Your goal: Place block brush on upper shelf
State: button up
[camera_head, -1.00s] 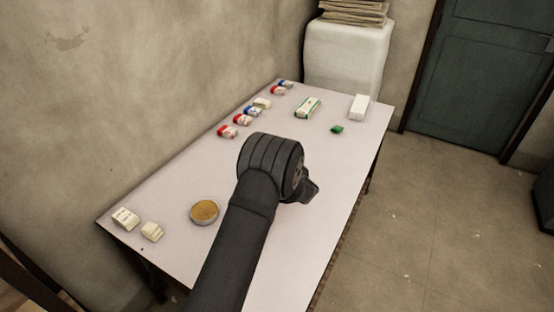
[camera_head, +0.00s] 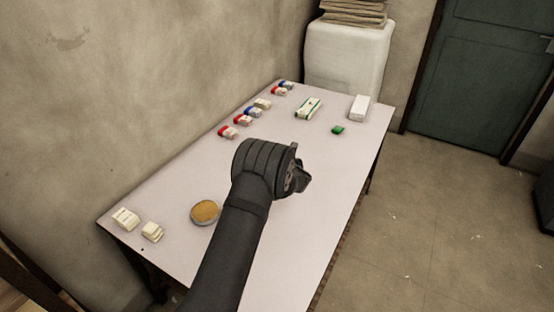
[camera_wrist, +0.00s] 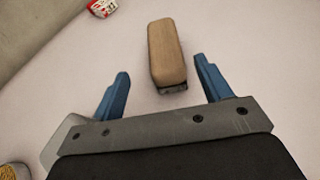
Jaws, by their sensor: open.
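The block brush (camera_wrist: 165,52) shows in the wrist view as a brown wooden block with a dark underside at its near end. It lies on the table (camera_wrist: 240,50), just ahead of and between my gripper's two blue fingers. My gripper (camera_wrist: 166,82) is open and empty, and its fingertips stand on either side of the brush's near end without visibly touching it. In the head view my arm hides the brush and the fingers. No upper shelf shows in either view.
Several small red, blue and white boxes (camera_head: 244,119) line the wall side. A green-white box (camera_head: 308,107), a white box (camera_head: 358,107) and a green item (camera_head: 338,129) lie at the far end. A round tin (camera_head: 205,212) and cream boxes (camera_head: 126,218) lie near. The right side is clear.

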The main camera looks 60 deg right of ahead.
jog(key=shift+s+x, duration=0.2)
jog(key=shift+x, duration=2.9)
jog(key=shift+d, duration=0.15)
jog(key=c, duration=1.2)
jog(key=shift+r, duration=0.1)
notch_tip(320, 180, up, 4)
jog(key=shift+r, duration=0.1)
jog(key=s+a+r, duration=0.2)
jog(key=s+r, duration=0.4)
jog(key=s, duration=0.5)
jog(key=shift+s+r, duration=0.25)
jog(key=shift+r, duration=0.05)
